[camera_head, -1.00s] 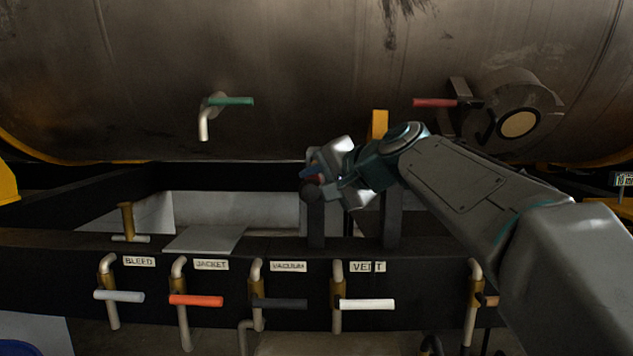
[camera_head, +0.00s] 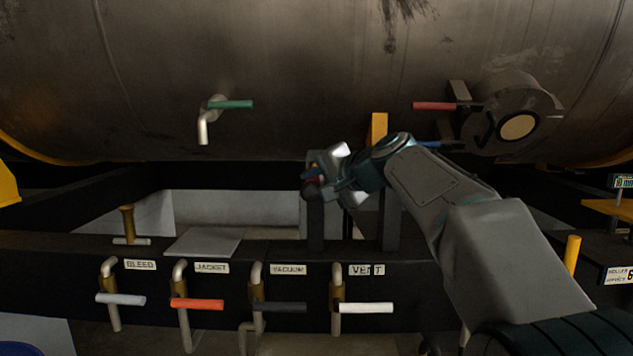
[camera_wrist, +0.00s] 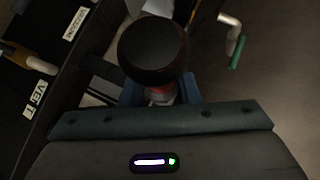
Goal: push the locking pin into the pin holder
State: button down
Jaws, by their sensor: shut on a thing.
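The locking pin shows in the wrist view as a round black knob (camera_wrist: 152,52) with a reddish collar below it, between my gripper's blue fingers (camera_wrist: 160,92). In the head view the dark knob (camera_head: 311,190) sits at the front of my gripper (camera_head: 318,174), which is shut on the pin. The gripper is at the top of a dark upright post (camera_head: 316,228) on the frame beam, with a grey block (camera_head: 318,156) just behind it. I cannot tell which part is the pin holder. The pin's shaft is hidden, so its depth cannot be told.
The large tank (camera_head: 300,75) is close behind the gripper. A second dark post (camera_head: 391,222) stands to the right. The red-handled lever (camera_head: 435,104) and green-handled tap (camera_head: 231,105) are on the tank.

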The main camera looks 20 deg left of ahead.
aim_at(319, 177)
jog(key=shift+w+a+r+p, duration=0.1)
jog(key=shift+w+a+p, duration=0.1)
jog(key=shift+w+p, duration=0.4)
jog(key=shift+w+a+r+p, duration=0.1)
jog(key=shift+w+a+p, duration=0.1)
jog(key=shift+w, duration=0.7)
jog(key=shift+f, duration=0.1)
jog(key=shift+w, duration=0.2)
jog(key=shift+w+a+p, duration=0.3)
jog(key=shift+w+p, duration=0.7)
jog(key=shift+w, duration=0.15)
jog(key=shift+w+a+p, duration=0.25)
jog(key=shift+w+p, duration=0.7)
jog(key=shift+w, duration=0.15)
jog(key=shift+w+a+p, duration=0.3)
jog(key=shift+w+p, duration=0.7)
jog(key=shift+w, duration=0.15)
jog(key=shift+w+a+p, duration=0.25)
jog(key=shift+w+p, duration=0.65)
jog(key=shift+w, duration=0.2)
jog(key=shift+w+a+p, duration=0.25)
jog(key=shift+w+p, duration=0.6)
jog(key=shift+w, duration=0.2)
jog(key=c, duration=1)
grip_release()
